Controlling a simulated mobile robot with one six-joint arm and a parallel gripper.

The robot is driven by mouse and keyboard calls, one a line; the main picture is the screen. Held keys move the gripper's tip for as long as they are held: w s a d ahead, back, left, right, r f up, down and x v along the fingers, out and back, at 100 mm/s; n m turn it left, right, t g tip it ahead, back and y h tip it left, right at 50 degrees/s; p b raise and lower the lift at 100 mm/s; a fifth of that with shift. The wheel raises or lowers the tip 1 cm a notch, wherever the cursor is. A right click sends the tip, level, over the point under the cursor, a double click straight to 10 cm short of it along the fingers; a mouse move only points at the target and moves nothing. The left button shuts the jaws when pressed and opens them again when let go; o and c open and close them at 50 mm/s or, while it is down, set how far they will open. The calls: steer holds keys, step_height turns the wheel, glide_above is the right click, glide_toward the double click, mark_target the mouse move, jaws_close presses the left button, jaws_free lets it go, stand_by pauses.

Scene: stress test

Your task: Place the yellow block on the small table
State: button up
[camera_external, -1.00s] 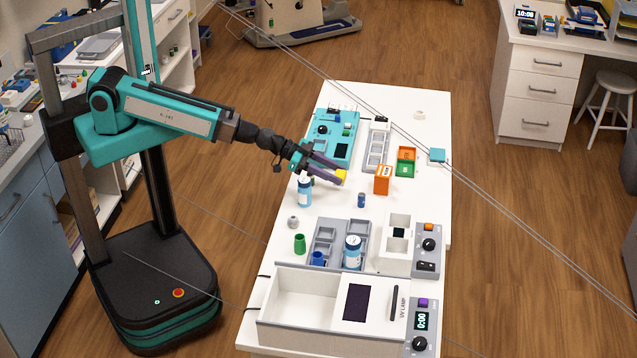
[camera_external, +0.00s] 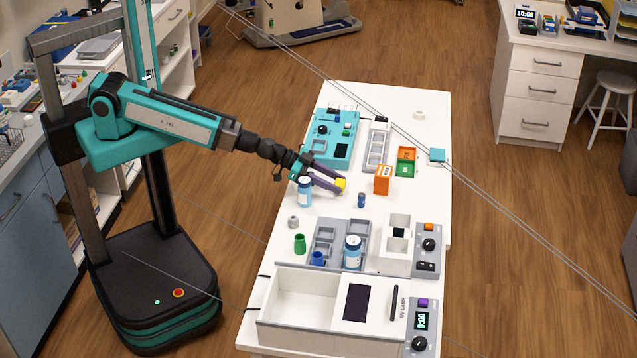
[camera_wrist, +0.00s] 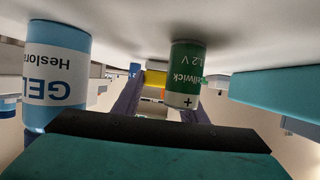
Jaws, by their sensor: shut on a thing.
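A small yellow block (camera_external: 341,184) is between the fingertips of my gripper (camera_external: 339,186), just over the middle of the long white table (camera_external: 400,105). I cannot tell whether the block touches the tabletop. In the wrist view, which is upside down, the yellow block (camera_wrist: 155,78) shows between the two dark purple fingers (camera_wrist: 158,92), partly hidden by a green battery (camera_wrist: 185,75). I cannot tell which thing is the small table; a small teal square (camera_external: 437,155) shows at the right edge of the white table.
A blue-and-white jar (camera_external: 304,191) stands beside my gripper, and it is large in the wrist view (camera_wrist: 55,75). An orange box (camera_external: 382,180) and a small blue cylinder (camera_external: 361,200) are to the right. A teal device (camera_external: 340,125) is behind. Thin cables cross the scene.

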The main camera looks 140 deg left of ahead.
steer(key=shift+f+b, duration=0.25)
steer(key=shift+b, duration=0.15)
steer(key=o, duration=1)
steer(key=shift+r, duration=0.1)
steer(key=shift+p, duration=0.5)
steer(key=shift+b+v, duration=0.4)
steer(key=shift+v, duration=0.85)
steer(key=shift+r, duration=0.15)
steer(key=shift+s+d+p, duration=0.15)
steer(key=shift+d+p, duration=0.05)
steer(key=shift+p, duration=0.45)
steer(key=shift+s+r, duration=0.1)
steer(key=shift+p+v, duration=1.1)
steer(key=shift+p, duration=1.15)
